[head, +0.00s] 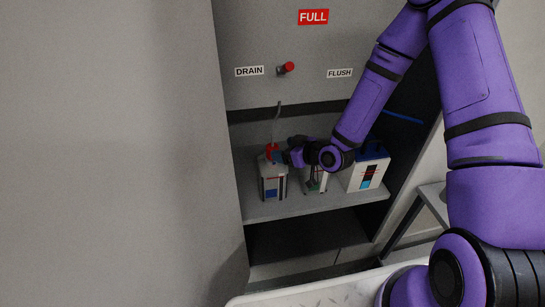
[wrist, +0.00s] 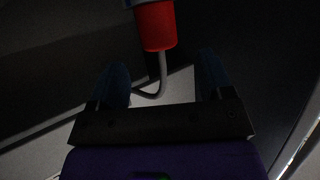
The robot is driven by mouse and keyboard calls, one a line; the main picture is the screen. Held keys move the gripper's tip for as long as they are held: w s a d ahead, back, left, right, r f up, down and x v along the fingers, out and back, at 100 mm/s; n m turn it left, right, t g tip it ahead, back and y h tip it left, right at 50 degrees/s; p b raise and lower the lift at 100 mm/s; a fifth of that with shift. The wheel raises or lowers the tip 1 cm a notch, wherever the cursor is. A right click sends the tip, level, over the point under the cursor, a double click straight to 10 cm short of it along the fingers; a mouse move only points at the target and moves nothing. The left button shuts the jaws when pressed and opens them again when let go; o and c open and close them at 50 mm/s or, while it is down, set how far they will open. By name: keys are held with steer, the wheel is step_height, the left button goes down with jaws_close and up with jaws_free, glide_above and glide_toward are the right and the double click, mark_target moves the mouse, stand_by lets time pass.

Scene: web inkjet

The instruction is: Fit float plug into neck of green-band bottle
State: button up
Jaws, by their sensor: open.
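The red float plug (head: 270,149) is at the top of the left bottle (head: 273,184), with a thin hose rising above it; whether it sits in the neck I cannot tell. In the wrist view the red plug (wrist: 155,27) appears just beyond my fingertips, with a grey tube behind. My gripper (head: 283,157) is open beside the plug, to its right; both fingers also show apart in the wrist view (wrist: 162,72), with nothing clamped. The middle bottle (head: 322,184) shows green low on its front; my gripper and wrist hide its neck.
A white container with a blue top (head: 368,173) stands right of the middle bottle on the same grey shelf (head: 290,209). The cabinet's left wall (head: 228,150) is close to the left bottle. Above are a red drain knob (head: 288,67) and labels. A grey stool stands at right.

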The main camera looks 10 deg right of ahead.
mark_target(272, 145)
steer(key=shift+f+x, duration=0.2)
steer(key=shift+x, duration=2.9)
steer(key=shift+s+d, duration=0.1)
steer(key=c, duration=1)
steer(key=shift+d+r, duration=0.1)
steer(key=shift+r, duration=4.75)
steer(key=shift+d+r, duration=0.15)
steer(key=shift+d, duration=0.05)
steer(key=shift+w+d+r, duration=0.1)
steer(key=shift+d+r, duration=0.65)
steer(key=shift+d, duration=1.85)
steer(key=shift+w+d+r, duration=0.1)
steer(key=shift+d+r, duration=0.65)
steer(key=shift+d, duration=1.8)
steer(key=shift+d+r, duration=0.75)
steer(key=shift+d, duration=1.85)
